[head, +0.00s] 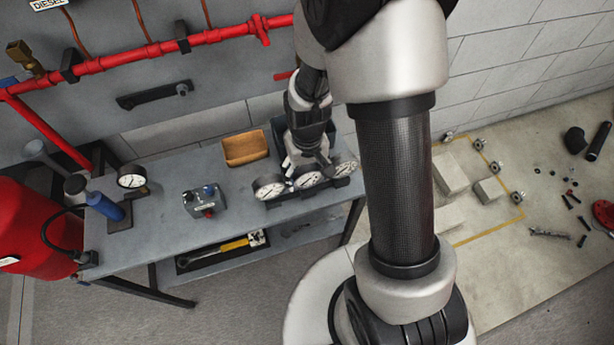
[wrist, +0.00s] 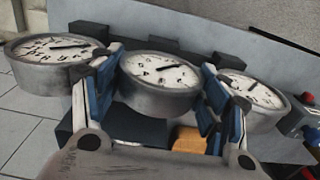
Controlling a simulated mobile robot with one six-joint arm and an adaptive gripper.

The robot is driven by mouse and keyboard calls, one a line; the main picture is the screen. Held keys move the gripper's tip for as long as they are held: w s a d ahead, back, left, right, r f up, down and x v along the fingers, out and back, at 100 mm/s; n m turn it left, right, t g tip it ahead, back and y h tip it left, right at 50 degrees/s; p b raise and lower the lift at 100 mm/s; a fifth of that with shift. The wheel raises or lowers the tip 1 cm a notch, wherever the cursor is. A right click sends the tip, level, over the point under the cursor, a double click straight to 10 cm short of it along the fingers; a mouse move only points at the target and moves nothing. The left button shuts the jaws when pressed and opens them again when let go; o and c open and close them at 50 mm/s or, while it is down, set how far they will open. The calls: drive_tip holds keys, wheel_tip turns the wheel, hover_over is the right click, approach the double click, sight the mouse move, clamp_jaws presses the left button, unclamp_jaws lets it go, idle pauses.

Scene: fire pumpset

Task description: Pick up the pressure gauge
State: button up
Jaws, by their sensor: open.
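Three round pressure gauges with white dials and grey metal cases stand in a row in a dark rack on the workbench. The middle gauge (head: 307,179) lies directly below my gripper (head: 308,161). In the wrist view my gripper (wrist: 160,92) is open, with one blue-padded finger on each side of the middle gauge (wrist: 160,72). I cannot tell whether the pads touch its case. The other two gauges, (wrist: 52,50) and (wrist: 250,90), sit just outside the fingers. The rack (wrist: 115,122) is partly hidden by the gauges and fingers.
On the bench (head: 165,215) are a tan tray (head: 245,149), a grey switch box (head: 205,201) and another gauge (head: 131,178) on a stand. A red pipe (head: 150,50) runs along the wall behind. A yellow-handled wrench (head: 235,245) lies on the lower shelf.

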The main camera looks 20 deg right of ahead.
drive_tip(key=shift+c, duration=0.4)
drive_tip(key=c, duration=0.8)
drive_tip(key=shift+o, duration=0.2)
drive_tip(key=shift+r, duration=0.1)
